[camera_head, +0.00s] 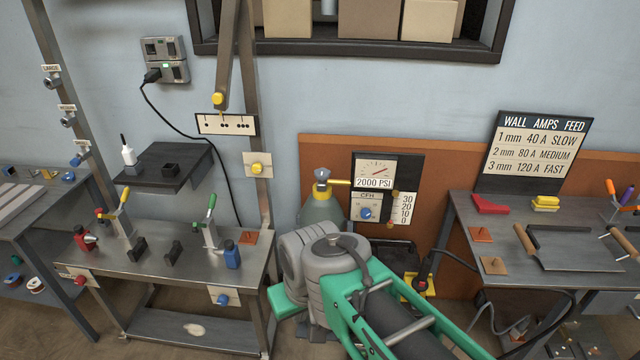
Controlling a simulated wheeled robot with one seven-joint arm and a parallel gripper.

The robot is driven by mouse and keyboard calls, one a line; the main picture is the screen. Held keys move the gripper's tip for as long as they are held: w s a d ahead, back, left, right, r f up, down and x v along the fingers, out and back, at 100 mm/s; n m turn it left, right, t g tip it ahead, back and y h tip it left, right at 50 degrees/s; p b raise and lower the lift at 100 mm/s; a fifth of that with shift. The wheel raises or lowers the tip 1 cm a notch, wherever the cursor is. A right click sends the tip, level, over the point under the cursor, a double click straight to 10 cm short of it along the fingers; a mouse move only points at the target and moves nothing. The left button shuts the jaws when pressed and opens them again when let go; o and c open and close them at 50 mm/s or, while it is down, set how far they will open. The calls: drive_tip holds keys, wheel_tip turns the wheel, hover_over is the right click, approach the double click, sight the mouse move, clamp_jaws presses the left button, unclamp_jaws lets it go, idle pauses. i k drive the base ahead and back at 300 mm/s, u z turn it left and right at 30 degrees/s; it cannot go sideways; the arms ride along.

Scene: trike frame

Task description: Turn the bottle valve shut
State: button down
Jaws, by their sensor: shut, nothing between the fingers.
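The gas bottle (318,212) is a grey-green cylinder standing against the brown wall panel, right of the metal workbench. Its bottle valve (322,175) is a small blue-grey knob on top, with a yellow fitting running right to the gauge. I cannot tell the valve's turn position. The pressure gauge (376,170) is labelled 2000 PSI. Below it are a blue CFH knob (366,213) and a scale of 0 to 30. My arm's grey and green links stand in front of the bottle's lower part and hide it. My gripper's fingers do not show.
The left workbench (190,285) carries clamps with yellow and green handles. A dark wall shelf (168,167) holds a white bottle. The right table (505,243) holds small blocks and a tray. A black cable and yellow-based connector (420,284) lie right of my arm.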

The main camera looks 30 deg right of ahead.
sight(322, 173)
drive_tip(key=z, duration=1.45)
drive_tip(key=i, duration=0.65)
drive_tip(key=u, duration=2.1)
drive_tip(key=i, duration=0.5)
